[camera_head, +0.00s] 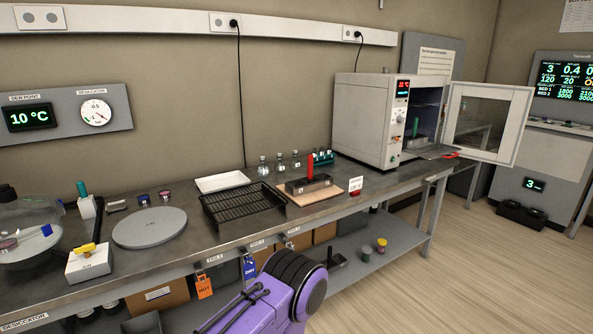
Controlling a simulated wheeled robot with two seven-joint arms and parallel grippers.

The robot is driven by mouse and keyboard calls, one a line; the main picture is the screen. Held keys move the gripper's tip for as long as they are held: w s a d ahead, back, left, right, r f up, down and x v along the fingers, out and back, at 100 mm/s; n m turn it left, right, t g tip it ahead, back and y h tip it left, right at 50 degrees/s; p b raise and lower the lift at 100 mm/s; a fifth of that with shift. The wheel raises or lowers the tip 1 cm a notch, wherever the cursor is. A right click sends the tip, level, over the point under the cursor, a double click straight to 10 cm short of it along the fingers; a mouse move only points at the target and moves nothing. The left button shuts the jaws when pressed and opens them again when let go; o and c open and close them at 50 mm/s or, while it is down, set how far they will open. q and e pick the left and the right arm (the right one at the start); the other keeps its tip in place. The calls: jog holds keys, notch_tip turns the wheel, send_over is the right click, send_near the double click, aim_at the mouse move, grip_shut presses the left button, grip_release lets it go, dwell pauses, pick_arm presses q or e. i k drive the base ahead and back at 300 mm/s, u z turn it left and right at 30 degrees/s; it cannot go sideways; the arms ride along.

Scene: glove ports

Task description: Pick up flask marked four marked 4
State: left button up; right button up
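Small clear glass flasks stand in a row at the back of the bench, against the wall. The left flask (263,167), the middle flask (279,163) and the right flask (296,160) are upright and apart. Their markings are too small to read, so I cannot tell which one is marked 4. Neither of my grippers shows. A purple and black part of my own arm is at the bottom centre, in front of the bench and far from the flasks.
A dark block with a red piece (310,172) sits on a board. A teal rack (323,157) and an open-doored oven (362,119) stand right. A grey disc (150,228) lies left.

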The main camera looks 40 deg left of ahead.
aim_at(263, 170)
jog(key=z, duration=0.25)
jog(key=i, duration=1.65)
jog(key=u, duration=0.85)
